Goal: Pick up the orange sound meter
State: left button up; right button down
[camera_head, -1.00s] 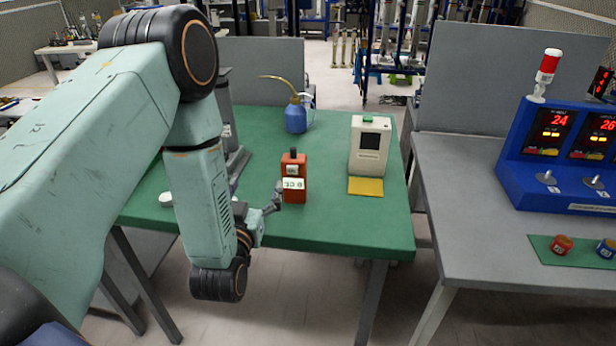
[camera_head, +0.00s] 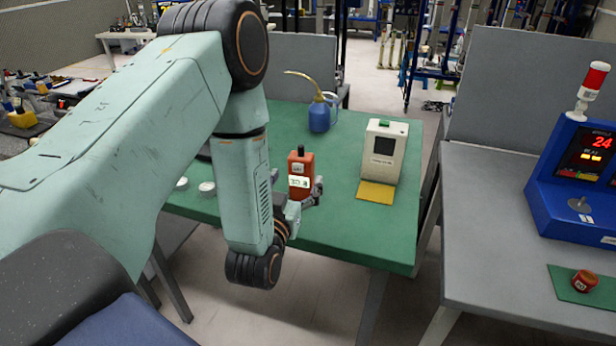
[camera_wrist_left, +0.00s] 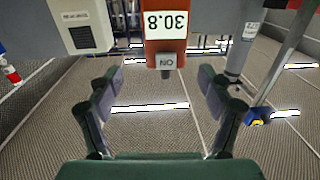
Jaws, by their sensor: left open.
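The orange sound meter (camera_head: 308,164) stands upright on the green tabletop (camera_head: 342,234), with a black knob on top and a lit white display. My left gripper (camera_head: 297,192) is open at the near side of the meter, with one finger showing on each side of it; the gripper hides its lower part. In the left wrist view the meter (camera_wrist_left: 165,47) is upside down at top centre, showing "30.8" and an "ON" switch. The open fingers of the left gripper (camera_wrist_left: 160,92) flank its line, and the space between them is empty. My right gripper is not in view.
A cream instrument (camera_head: 384,148) with a yellow pad (camera_head: 376,190) stands right of the meter. A blue oil can (camera_head: 320,117) stands behind. Two small white discs (camera_head: 207,187) lie left of the gripper. A grey bench (camera_head: 480,230) with a blue display box (camera_head: 560,200) is at the right.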

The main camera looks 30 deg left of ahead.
aim_at(299, 170)
pick_arm(q)
jog(key=shift+w+r, duration=0.15)
jog(key=shift+w, duration=0.25)
jog(key=w+a, duration=0.2)
jog(key=w, duration=0.1)
jog(key=w+a, duration=0.1)
jog(key=w, duration=0.1)
jog(key=shift+w+f, duration=0.15)
jog(key=shift+f, duration=0.15)
jog(key=shift+w+d+r, duration=0.2)
jog(key=shift+w+d, duration=0.05)
jog(key=shift+w, duration=0.1)
jog(key=shift+a+f, duration=0.15)
jog(key=shift+a, duration=0.1)
jog(key=shift+w+a+f, duration=0.1)
jog(key=shift+w+a, duration=0.05)
jog(key=shift+a, duration=0.05)
jog(key=shift+c, duration=1.2)
jog(key=shift+d+r, duration=0.2)
jog(key=shift+d, duration=0.2)
jog(key=c, duration=0.4)
jog(key=shift+a+f, duration=0.1)
jog(key=shift+a, duration=0.15)
jog(key=c, duration=0.5)
jog(key=shift+d, duration=0.1)
jog(key=shift+c, duration=1.3)
